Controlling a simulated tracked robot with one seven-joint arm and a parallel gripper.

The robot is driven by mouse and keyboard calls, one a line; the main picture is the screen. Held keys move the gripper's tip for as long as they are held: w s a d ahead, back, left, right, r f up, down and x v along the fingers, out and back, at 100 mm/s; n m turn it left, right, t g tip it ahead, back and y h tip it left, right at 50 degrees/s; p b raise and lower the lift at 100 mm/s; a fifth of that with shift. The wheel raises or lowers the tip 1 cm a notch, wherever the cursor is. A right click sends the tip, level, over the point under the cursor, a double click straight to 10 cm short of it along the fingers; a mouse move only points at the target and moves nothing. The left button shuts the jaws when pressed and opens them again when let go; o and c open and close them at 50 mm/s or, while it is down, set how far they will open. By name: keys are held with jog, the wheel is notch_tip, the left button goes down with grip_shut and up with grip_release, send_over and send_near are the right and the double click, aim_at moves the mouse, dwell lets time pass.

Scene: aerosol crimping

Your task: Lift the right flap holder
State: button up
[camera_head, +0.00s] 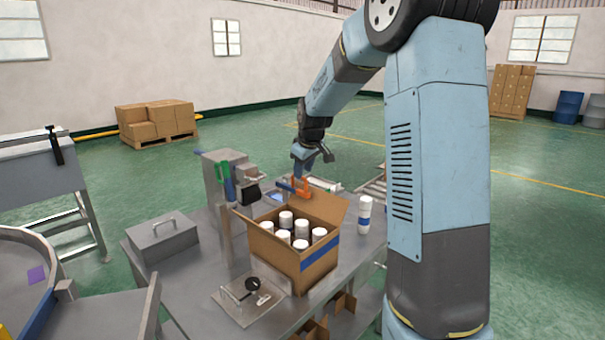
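An orange flap holder (301,187) sits at the back edge of the open cardboard box (318,267), by the raised rear flap (325,207). My gripper (305,168) points down right above the orange holder, close to it or touching it. The fingers are small and partly merge with the holder, so I cannot tell whether they are open or shut on it. The box holds several white-capped cans (302,228).
A white can with a blue band (364,217) stands right of the box on the grey table (210,270). A grey lidded case (162,238) is at the left, a plate with a gauge (248,298) in front.

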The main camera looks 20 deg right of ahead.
jog(key=shift+x, duration=1.05)
jog(key=shift+c, duration=0.3)
grip_shut()
